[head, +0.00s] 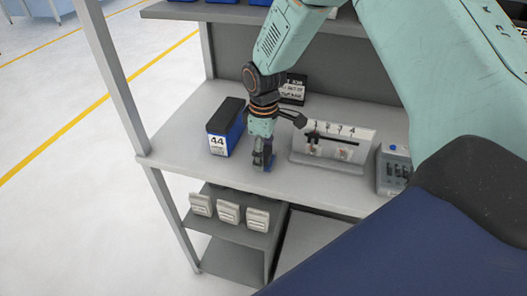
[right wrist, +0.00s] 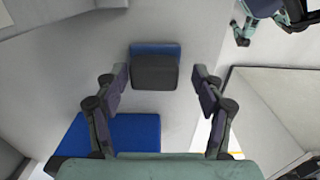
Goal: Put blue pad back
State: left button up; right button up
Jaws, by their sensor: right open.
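The blue pad (head: 269,165) is a small piece on the bench top, mostly hidden behind my right gripper in the head view. In the right wrist view a small block with a blue edge (right wrist: 155,49) and a dark grey face, apparently this pad, lies between and just beyond the fingertips. My right gripper (head: 262,157) points down at the bench and is open. Its fingers (right wrist: 160,80) stand on both sides of the block, with gaps visible.
A black and blue box (head: 225,127) labelled 44 stands close left of the gripper; a blue surface (right wrist: 125,134) shows in the wrist view. A numbered white stand (head: 340,145) and grey device (head: 393,170) are at right. White items (head: 229,213) line the lower shelf.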

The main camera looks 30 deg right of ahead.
aim_at(264, 152)
jog(key=shift+w+d+r, duration=0.15)
jog(key=shift+w, duration=0.05)
notch_tip(264, 152, up, 12)
jog(key=shift+s+a, duration=0.15)
jog(key=shift+a, duration=0.05)
jog(key=shift+d+f, duration=0.1)
jog(key=shift+f, duration=0.2)
